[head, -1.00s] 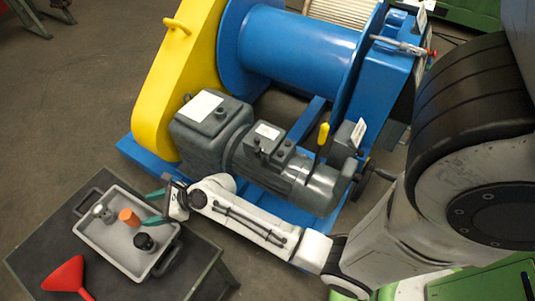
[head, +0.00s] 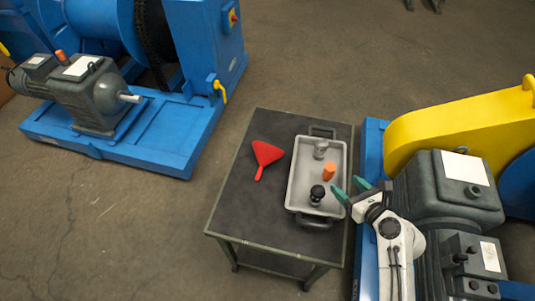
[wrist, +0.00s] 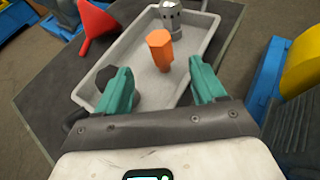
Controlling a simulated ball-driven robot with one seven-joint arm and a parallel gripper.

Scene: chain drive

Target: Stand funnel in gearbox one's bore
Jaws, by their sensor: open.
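The red funnel (head: 267,153) lies on the dark table top, left of the grey tray. Part of it shows at the upper left of the wrist view (wrist: 95,20). My gripper (head: 351,188) is open and empty by the tray's right side. In the wrist view its teal fingers (wrist: 160,75) stand apart, with an orange plug (wrist: 160,48) beyond them. One grey gearbox (head: 440,185) is at the right, with a round fitting on top. Another grey gearbox (head: 100,92) is at the far left. I cannot tell which is gearbox one, and no open bore is clear.
The tray (head: 293,188) on the table (head: 232,190) holds the orange plug, a black knob-like part (head: 317,194) and a grey metal fitting (head: 320,149). A yellow guard (head: 460,125) rises at the right. Open floor lies between the table and the left blue machine.

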